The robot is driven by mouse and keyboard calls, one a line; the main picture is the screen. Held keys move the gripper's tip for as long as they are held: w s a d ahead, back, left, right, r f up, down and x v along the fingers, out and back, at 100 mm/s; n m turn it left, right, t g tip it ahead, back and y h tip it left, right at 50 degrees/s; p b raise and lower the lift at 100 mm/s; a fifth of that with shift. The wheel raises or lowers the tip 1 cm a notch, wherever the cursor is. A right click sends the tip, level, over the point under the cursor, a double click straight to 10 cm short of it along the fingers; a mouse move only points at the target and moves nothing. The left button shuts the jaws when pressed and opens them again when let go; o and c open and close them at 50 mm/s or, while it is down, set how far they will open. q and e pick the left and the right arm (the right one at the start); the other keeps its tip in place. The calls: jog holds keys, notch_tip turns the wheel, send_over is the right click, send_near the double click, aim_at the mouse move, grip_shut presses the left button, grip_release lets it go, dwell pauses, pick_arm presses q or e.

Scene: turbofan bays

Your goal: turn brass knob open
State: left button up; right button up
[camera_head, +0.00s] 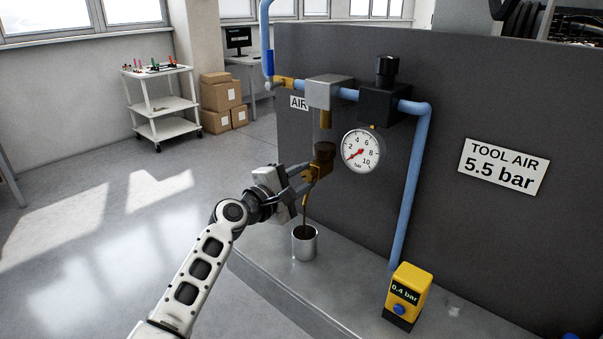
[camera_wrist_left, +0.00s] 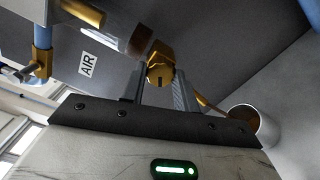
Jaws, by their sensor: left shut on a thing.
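The brass knob (camera_wrist_left: 160,74) sits at the bottom of the filter bowl (camera_head: 323,140), under the grey filter head (camera_head: 329,91). My left gripper (camera_head: 312,174) reaches in from the left and is shut on the brass knob. The left wrist view shows the two fingers on either side of the knob. A thin brown stream or tube runs from the brass drain (camera_head: 319,171) down into a metal cup (camera_head: 304,243) on the ledge. The bowl holds dark brown liquid near its bottom. My right gripper is not in view.
A gauge (camera_head: 362,150) and a black regulator (camera_head: 385,101) sit right of the bowl, with blue pipe (camera_head: 410,190) running down. A yellow meter (camera_head: 408,291) reading 0.4 bar stands on the grey ledge (camera_head: 345,290). A cart (camera_head: 160,104) and boxes (camera_head: 220,94) are far back.

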pick_arm(q)
jog(key=n, duration=0.5)
jog(key=shift+f+n, duration=0.1)
jog(key=shift+n, duration=0.2)
dwell(0.4)
jog(key=o, duration=1)
jog(key=shift+s, duration=0.1)
jog(key=v, duration=1.6)
jog(key=shift+b, duration=0.4)
